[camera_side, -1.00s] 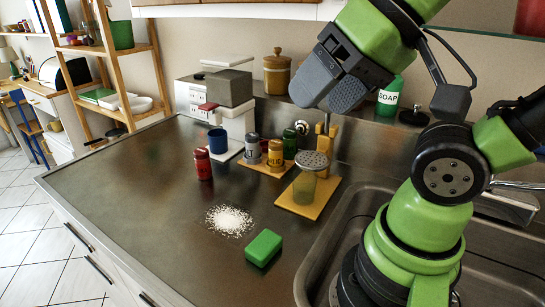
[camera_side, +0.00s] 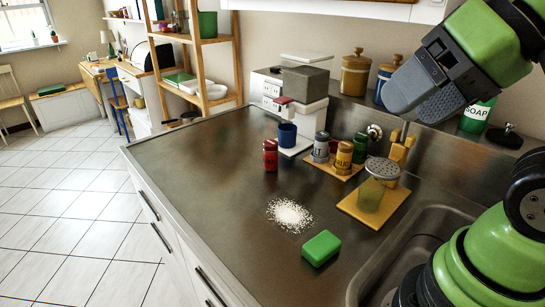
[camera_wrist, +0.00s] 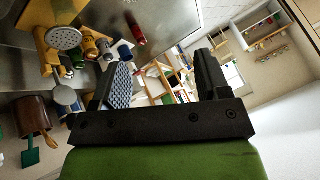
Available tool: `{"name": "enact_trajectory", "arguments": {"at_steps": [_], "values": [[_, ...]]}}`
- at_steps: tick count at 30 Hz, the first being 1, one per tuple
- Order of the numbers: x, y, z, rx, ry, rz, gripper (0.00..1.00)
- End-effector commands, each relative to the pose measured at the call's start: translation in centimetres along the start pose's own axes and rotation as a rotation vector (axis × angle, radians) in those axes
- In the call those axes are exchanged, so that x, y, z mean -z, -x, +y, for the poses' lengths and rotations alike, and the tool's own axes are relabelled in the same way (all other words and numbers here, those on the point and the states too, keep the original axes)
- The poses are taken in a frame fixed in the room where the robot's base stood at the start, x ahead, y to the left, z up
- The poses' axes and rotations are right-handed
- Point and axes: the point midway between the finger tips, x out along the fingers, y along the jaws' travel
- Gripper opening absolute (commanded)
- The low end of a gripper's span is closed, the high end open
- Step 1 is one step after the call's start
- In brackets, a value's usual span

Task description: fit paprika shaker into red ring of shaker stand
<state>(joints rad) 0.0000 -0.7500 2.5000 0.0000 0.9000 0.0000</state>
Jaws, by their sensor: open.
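The red shaker with a dark cap, taken as paprika (camera_side: 270,156), stands upright on the steel counter, left of the shaker stand. It also shows in the wrist view (camera_wrist: 135,29). The shaker stand (camera_side: 318,166) is a low wooden board holding a grey-white shaker (camera_side: 321,147), a yellow shaker (camera_side: 343,158) and a green shaker (camera_side: 360,146) behind. A dark red patch shows between these shakers; I cannot tell whether it is the red ring. My gripper (camera_side: 420,98) is open and empty, high above the counter, right of and well away from the red shaker.
A strainer-topped stand on a wooden board (camera_side: 372,218) is right of the shaker stand. White powder (camera_side: 289,215) and a green block (camera_side: 321,247) lie in front. The counter's left is clear; a sink is at right.

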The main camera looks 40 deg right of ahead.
Motion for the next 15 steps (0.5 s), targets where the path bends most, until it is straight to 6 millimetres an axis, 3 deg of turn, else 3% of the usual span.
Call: {"name": "enact_trajectory", "arguments": {"at_steps": [11,15], "values": [[0.0,0.0,0.0,0.000,0.000,0.000,0.74],[1.1,-0.2,-0.1,-0.021,-0.012,-0.007,0.74]]}}
